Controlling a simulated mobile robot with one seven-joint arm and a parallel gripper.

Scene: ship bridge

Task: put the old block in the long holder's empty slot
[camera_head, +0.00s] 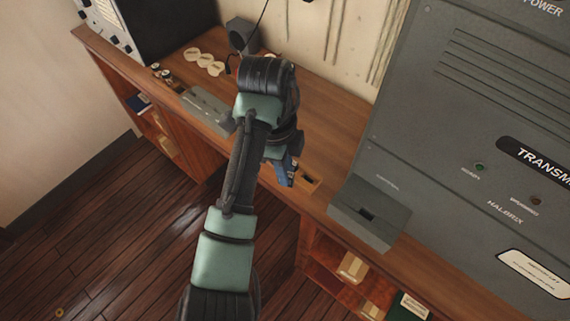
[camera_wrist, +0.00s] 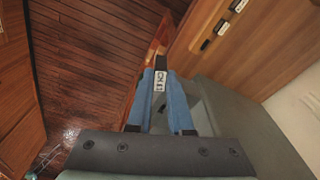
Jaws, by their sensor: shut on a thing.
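My gripper (camera_wrist: 160,78) is shut on a small dark block (camera_wrist: 160,64) with a white label that seems to read "CH.51". The block stands up between the blue fingertips. In the head view my gripper (camera_head: 285,170) is above the desk's front edge; the block cannot be made out there. A small wooden holder (camera_head: 309,180) with a dark opening is just right of my gripper, partly hidden. In the wrist view, dark marks or slots with white labels (camera_wrist: 222,27) form a row on wood at upper right. I cannot tell which slot is empty.
A grey box (camera_head: 370,208) with a dark slot sits on the desk to the right, before the grey transmitter cabinet (camera_head: 450,150). A grey flat panel (camera_head: 205,106) and pale discs (camera_head: 204,62) lie left. Shelves (camera_head: 345,262) are under the desk (camera_head: 335,118).

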